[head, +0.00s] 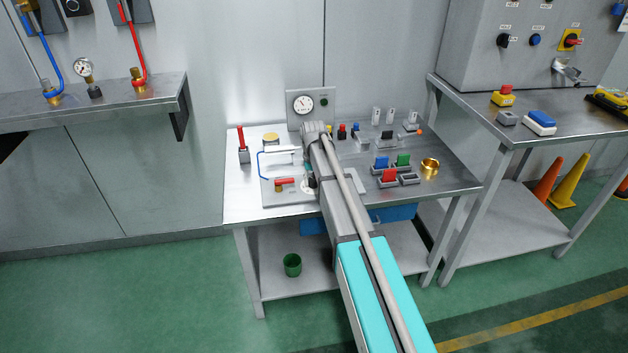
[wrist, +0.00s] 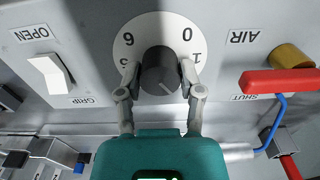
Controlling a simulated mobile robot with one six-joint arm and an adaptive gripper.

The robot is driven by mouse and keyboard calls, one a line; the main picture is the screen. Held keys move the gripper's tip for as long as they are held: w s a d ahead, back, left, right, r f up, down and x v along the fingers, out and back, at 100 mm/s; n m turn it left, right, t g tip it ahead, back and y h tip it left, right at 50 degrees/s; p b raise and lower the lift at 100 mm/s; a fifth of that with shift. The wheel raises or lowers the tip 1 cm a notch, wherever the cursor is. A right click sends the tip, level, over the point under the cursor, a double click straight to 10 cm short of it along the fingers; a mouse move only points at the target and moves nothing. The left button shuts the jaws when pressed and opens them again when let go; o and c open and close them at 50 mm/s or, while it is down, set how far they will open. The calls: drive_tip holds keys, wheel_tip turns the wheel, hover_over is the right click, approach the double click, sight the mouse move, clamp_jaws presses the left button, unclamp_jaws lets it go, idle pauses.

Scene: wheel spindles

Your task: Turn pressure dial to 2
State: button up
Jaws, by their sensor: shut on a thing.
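The pressure dial is a dark round knob (wrist: 158,74) on a white disc (wrist: 150,22), seen upside down in the wrist view. Its visible digits include 6, 0 and 1; the rest are partly covered by the knob and fingers. A thin pale mark shows on the knob's lower right, towards my wrist; I cannot tell which digit it meets. My gripper (wrist: 160,68) has one finger on each side of the knob and is closed on it. In the head view, my arm covers most of the dial, with only a bit of the white disc (head: 306,186) showing.
Beside the dial are a white GRIP rocker switch (wrist: 50,76) and a red AIR valve handle (wrist: 278,82) with a blue hose. A second table is at right.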

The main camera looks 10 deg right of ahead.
drive_tip(key=shift+n, duration=1.2)
drive_tip(key=o, duration=1.1)
drive_tip(key=s+m, duration=0.2)
drive_tip(key=s, duration=2.8)
drive_tip(key=r+p, duration=1)
drive_tip(key=w+r+p, duration=0.1)
drive_tip(key=r+p, duration=0.4)
drive_tip(key=shift+d+r, duration=0.2)
drive_tip(key=shift+r, duration=0.05)
